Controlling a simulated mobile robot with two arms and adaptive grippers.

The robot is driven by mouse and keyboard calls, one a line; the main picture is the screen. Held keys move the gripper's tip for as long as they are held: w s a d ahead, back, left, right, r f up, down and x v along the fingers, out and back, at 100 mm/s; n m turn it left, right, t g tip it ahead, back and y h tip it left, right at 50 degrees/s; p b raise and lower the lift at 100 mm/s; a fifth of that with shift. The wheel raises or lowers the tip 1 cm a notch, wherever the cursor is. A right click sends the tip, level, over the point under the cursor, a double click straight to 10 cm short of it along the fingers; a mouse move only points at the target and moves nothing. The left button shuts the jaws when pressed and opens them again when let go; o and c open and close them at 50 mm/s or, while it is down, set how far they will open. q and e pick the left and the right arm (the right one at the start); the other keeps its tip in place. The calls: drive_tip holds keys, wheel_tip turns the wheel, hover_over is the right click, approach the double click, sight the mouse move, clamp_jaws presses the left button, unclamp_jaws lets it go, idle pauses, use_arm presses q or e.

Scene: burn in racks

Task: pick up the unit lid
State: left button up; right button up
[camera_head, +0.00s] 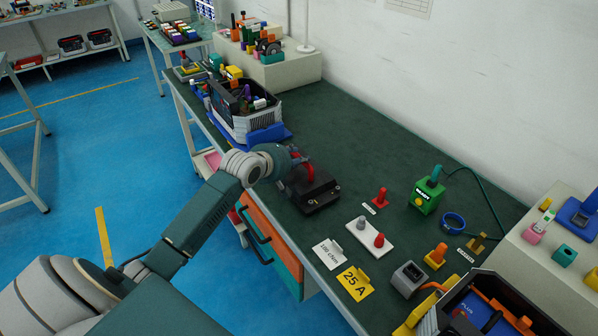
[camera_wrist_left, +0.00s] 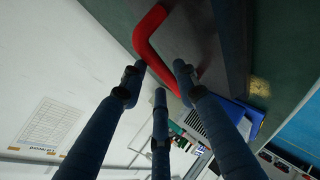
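A black unit lid (camera_head: 318,198) with a red handle lies flat on the green bench. My left gripper (camera_head: 298,160) is at the lid's far left side, close to the red handle (camera_head: 309,173). In the left wrist view the bent red handle (camera_wrist_left: 150,40) crosses just beyond the fingertips. The three blue fingers of my left gripper (camera_wrist_left: 157,75) are spread apart with a gap between them. I cannot tell whether any finger touches the handle. My right gripper is not in view.
An open unit (camera_head: 245,108) with a blue base stands behind the lid. To the right are a white block (camera_head: 370,237) with two knobs, a yellow "25 A" card (camera_head: 355,283) and a green box (camera_head: 426,195). Bare bench lies beyond the lid.

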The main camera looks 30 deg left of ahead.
sight(300, 156)
use_arm(q)
drive_tip(key=x, duration=0.3)
drive_tip(key=shift+w+f, duration=0.15)
drive_tip(key=shift+c, duration=0.2)
clamp_jaws()
drive_tip(key=shift+r, duration=0.2)
drive_tip(key=shift+r, duration=0.6)
wheel_tip(300, 156, up, 19)
drive_tip(key=b, duration=0.1)
